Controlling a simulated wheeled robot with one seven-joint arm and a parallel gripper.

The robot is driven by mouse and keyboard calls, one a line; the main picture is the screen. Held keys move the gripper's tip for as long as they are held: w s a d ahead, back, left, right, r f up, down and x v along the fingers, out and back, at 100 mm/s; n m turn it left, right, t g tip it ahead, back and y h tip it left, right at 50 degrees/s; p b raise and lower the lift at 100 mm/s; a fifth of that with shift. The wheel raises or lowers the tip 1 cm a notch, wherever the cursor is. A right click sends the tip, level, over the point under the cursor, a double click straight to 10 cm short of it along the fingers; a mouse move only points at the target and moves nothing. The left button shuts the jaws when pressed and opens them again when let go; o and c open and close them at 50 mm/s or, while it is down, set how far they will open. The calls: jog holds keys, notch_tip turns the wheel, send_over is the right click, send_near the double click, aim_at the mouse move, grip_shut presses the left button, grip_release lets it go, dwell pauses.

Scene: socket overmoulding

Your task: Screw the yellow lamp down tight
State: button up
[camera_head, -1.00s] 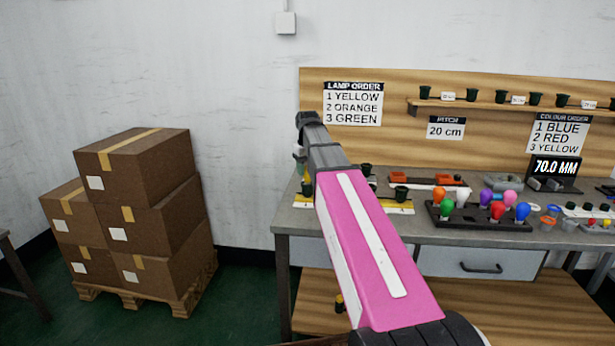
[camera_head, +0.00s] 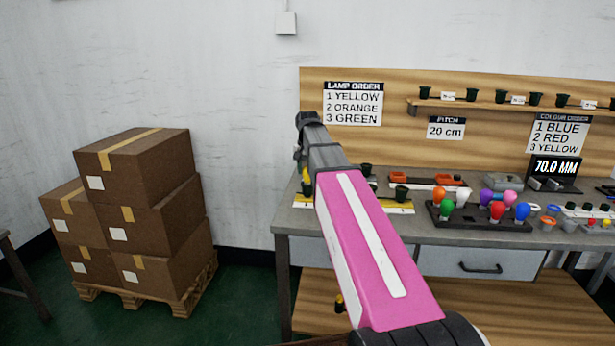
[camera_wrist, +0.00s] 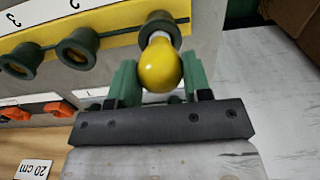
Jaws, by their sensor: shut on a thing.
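The yellow lamp (camera_wrist: 160,66) is in the wrist view, its round bulb towards the camera. Its pale neck meets the dark green end socket (camera_wrist: 157,24) on the yellow strip; how deep it sits I cannot tell. My gripper (camera_wrist: 161,75) is shut on the lamp, one green finger on each side of it.
Two empty green sockets (camera_wrist: 78,48) stand on the strip beside the lamp. On the bench (camera_head: 460,236), a black rack (camera_head: 448,217) holds several coloured lamps. A lamp order sign (camera_head: 353,104) hangs behind. Stacked cartons (camera_head: 150,215) stand on the floor at left.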

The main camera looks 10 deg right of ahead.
jog(key=shift+m, duration=0.9)
jog(key=m, duration=0.4)
jog(key=shift+m, duration=0.3)
jog(key=m, duration=0.4)
jog(key=shift+m, duration=0.3)
jog(key=o, duration=0.9)
